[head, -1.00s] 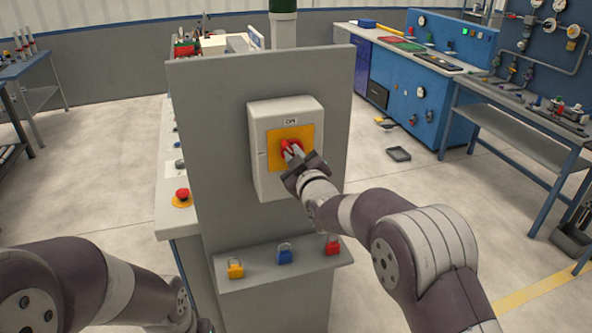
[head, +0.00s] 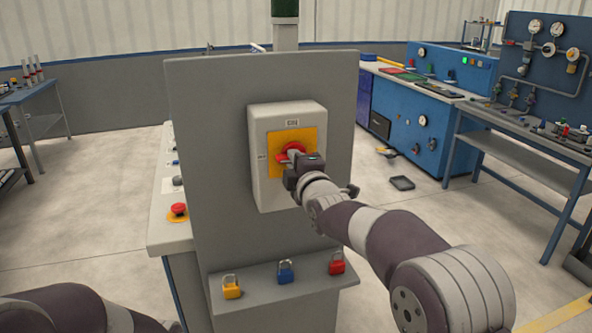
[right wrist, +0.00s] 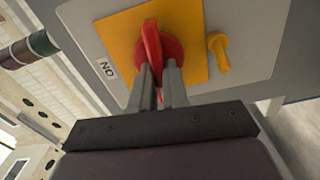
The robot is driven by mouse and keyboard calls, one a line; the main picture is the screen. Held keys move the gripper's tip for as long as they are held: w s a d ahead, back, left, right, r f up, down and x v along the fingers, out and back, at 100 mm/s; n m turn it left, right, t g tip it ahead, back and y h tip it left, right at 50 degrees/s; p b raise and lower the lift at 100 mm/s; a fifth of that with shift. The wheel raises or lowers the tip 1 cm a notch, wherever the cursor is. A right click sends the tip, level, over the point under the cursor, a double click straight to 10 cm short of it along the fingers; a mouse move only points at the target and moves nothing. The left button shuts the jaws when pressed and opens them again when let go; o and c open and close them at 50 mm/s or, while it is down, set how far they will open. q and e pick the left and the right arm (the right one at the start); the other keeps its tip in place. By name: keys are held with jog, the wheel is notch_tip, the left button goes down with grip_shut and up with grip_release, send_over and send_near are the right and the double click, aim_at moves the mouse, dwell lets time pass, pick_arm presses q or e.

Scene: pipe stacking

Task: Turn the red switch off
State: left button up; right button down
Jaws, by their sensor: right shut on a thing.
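The red switch (head: 291,149) is a round red knob with a bar handle on a yellow plate (head: 308,136), on a light grey box (head: 262,186). An ON label (head: 292,123) is above the plate; a small mark at its left is too faint to read. My right gripper (head: 292,161) is shut on the red handle, which lies about sideways. In the right wrist view the fingers (right wrist: 158,78) clasp the lower part of the red handle (right wrist: 152,45), and the ON label (right wrist: 107,69) is at left. My left arm shows at lower left; its gripper is out of view.
A grey panel (head: 215,120) carries the box. A ledge (head: 310,285) below holds yellow (head: 231,290), blue (head: 285,275) and red (head: 337,266) padlocks. A red push button (head: 178,209) is at left. A yellow peg (right wrist: 219,52) stands beside the plate in the wrist view.

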jog(key=shift+n+b, duration=0.3)
jog(key=shift+n, duration=0.3)
jog(key=c, duration=1.1)
grip_release()
jog(key=shift+w+a, duration=0.1)
jog(key=b+v, duration=0.3)
jog(key=v, duration=0.9)
jog(key=shift+s, duration=0.35)
